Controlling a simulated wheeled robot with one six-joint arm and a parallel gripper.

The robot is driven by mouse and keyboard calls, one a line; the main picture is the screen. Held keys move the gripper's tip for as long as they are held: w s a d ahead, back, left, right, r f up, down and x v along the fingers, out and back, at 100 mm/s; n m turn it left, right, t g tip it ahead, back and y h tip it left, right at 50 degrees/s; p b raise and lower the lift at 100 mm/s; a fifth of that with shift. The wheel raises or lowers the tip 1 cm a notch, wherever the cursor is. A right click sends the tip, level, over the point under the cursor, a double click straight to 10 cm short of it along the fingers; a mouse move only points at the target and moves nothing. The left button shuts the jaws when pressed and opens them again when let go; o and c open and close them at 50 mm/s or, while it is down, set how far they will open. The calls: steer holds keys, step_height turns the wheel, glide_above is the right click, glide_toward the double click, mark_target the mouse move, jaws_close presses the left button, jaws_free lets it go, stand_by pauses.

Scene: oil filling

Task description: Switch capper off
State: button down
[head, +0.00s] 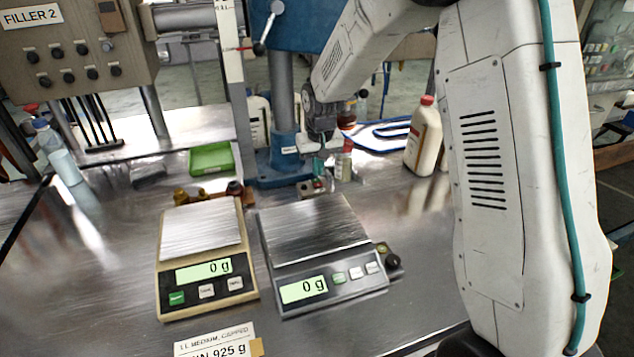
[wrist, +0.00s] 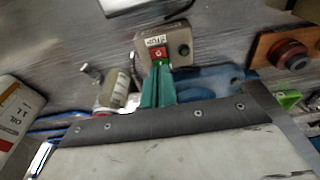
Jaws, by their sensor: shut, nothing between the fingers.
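A small grey-brown switch box (wrist: 182,42) with a red switch (wrist: 158,53) labelled STOP and a grey round button beside it shows in the wrist view. My gripper (wrist: 159,68) has teal fingers, closed together and empty, with their tips at the lower edge of the red switch; I cannot tell whether they touch. In the head view my gripper (head: 319,172) points down beside the blue capper stand (head: 284,105), behind the right scale. The box is mostly hidden there.
Two scales, beige (head: 205,270) and grey (head: 325,290), both read 0 g in front. A wooden block with round caps, a green tray (head: 211,158) and a white oil bottle (head: 424,138) stand nearby. A dark knob (head: 392,262) sits right of the grey scale.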

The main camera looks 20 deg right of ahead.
mark_target(318, 185)
step_height(318, 185, up, 4)
steer(key=shift+f, duration=0.15)
stand_by(0.3)
steer(key=s+d+r, duration=0.1)
steer(key=s+r, duration=0.4)
steer(key=s, duration=0.8)
steer(key=s+d+r, duration=0.1)
steer(key=s+r, duration=0.4)
steer(key=s, duration=0.8)
steer(key=s+d+r, duration=0.1)
steer(key=s+r, duration=0.3)
steer(key=s, duration=1)
steer(key=shift+r+g, duration=0.3)
steer(key=shift+r, duration=0.1)
